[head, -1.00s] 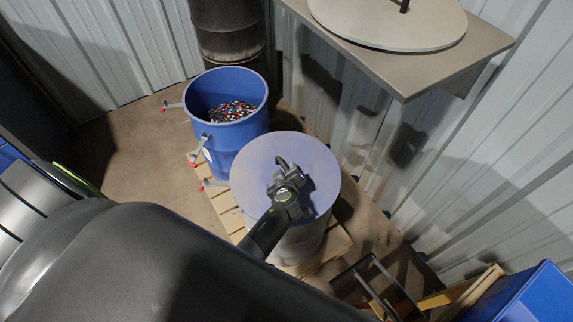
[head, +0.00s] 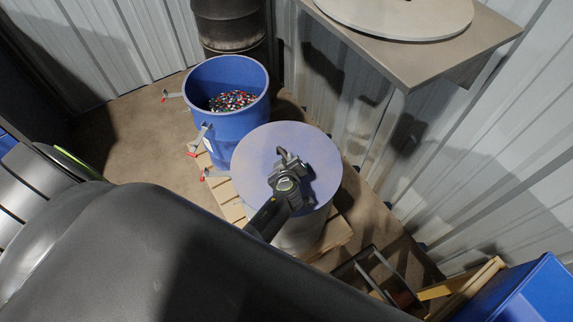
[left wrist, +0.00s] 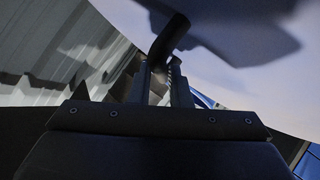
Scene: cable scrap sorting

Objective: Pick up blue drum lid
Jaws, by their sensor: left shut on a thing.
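A round, pale blue-lavender lid (head: 255,160) lies flat over a light grey drum (head: 300,236); I cannot tell whether it touches the rim. My left gripper (head: 288,160) is over the lid's middle, shut on its dark handle. In the left wrist view, the fingers (left wrist: 163,80) close around the black handle (left wrist: 170,38), with the pale lid (left wrist: 285,50) beyond and a shadow across it. The open blue drum (head: 228,128) behind holds multicoloured scraps (head: 232,100). My right gripper is not in view.
A shelf (head: 440,68) at the upper right carries another large pale disc (head: 400,15). A dark drum (head: 228,25) stands behind the blue one. A wooden pallet (head: 335,235) lies under the grey drum. A blue bin (head: 525,295) is at lower right. Corrugated walls are close.

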